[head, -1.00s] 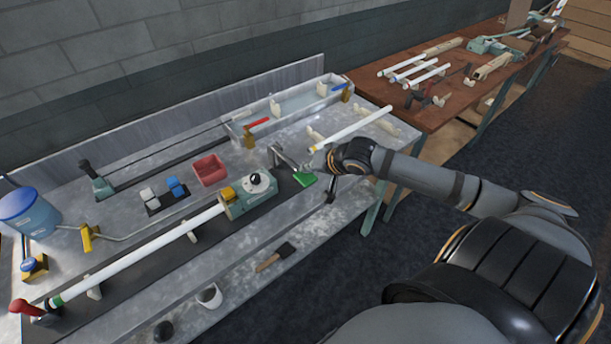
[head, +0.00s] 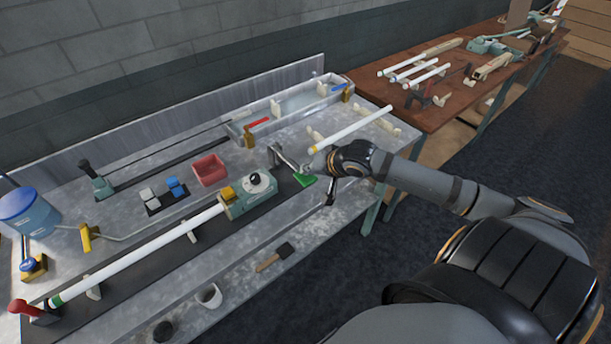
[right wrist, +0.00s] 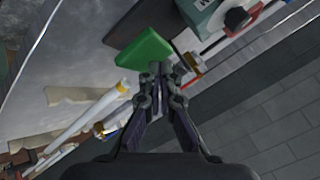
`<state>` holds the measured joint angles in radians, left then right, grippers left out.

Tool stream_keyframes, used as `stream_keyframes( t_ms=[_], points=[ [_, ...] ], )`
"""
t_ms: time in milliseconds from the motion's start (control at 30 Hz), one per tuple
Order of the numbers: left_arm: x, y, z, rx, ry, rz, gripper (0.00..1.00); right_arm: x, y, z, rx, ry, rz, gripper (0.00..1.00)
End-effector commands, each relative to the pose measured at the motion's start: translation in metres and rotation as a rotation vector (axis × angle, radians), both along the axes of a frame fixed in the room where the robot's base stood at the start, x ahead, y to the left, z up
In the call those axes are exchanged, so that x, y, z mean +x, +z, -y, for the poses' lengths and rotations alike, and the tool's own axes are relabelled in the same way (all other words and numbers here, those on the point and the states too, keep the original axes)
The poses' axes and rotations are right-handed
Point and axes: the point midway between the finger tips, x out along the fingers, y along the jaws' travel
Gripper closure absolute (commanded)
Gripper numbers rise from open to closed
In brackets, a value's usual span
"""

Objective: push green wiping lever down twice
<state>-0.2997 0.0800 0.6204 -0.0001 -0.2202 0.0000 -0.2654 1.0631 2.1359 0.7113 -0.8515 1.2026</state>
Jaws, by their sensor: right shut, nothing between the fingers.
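The green wiping lever (head: 305,181) hangs at the right end of the metal bench, beside the tube-holding machine. It also shows in the right wrist view (right wrist: 146,49) as a green block just beyond my fingertips. My right gripper (head: 318,176) is at the lever's right side in the head view. In the right wrist view my right gripper (right wrist: 160,70) is shut and empty, its tips close to the lever's near edge. I cannot tell whether they touch. My left gripper is not in view.
The teal machine (head: 248,196) holds a long white tube (head: 140,257) just left of the lever. Another tube (head: 350,130) rests on supports behind my wrist. A red bin (head: 209,170) and a trough (head: 285,108) stand farther back. Floor is clear at the right.

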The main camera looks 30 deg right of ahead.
Motion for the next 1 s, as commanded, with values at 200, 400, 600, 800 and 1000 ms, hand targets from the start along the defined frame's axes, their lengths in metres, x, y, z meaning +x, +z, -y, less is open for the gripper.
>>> stream_keyframes(
  t_ms=[200, 400, 600, 800, 1000],
  points=[
    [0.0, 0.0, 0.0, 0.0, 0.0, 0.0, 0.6, 0.0, 0.0, 0.0, 0.0, 0.0, 0.0, 1.0],
    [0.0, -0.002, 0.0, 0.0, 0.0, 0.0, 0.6, 0.0, -0.003, 0.0, 0.0, 0.0, 0.0, 1.0],
    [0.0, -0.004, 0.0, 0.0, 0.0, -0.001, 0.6, 0.0, -0.005, 0.0, 0.0, 0.0, 0.0, 1.0],
    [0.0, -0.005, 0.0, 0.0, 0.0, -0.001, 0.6, 0.0, -0.008, 0.0, 0.0, 0.0, 0.0, 1.0],
    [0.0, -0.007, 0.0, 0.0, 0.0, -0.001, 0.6, 0.0, -0.01, 0.0, 0.0, 0.0, 0.0, 1.0]
  ],
)
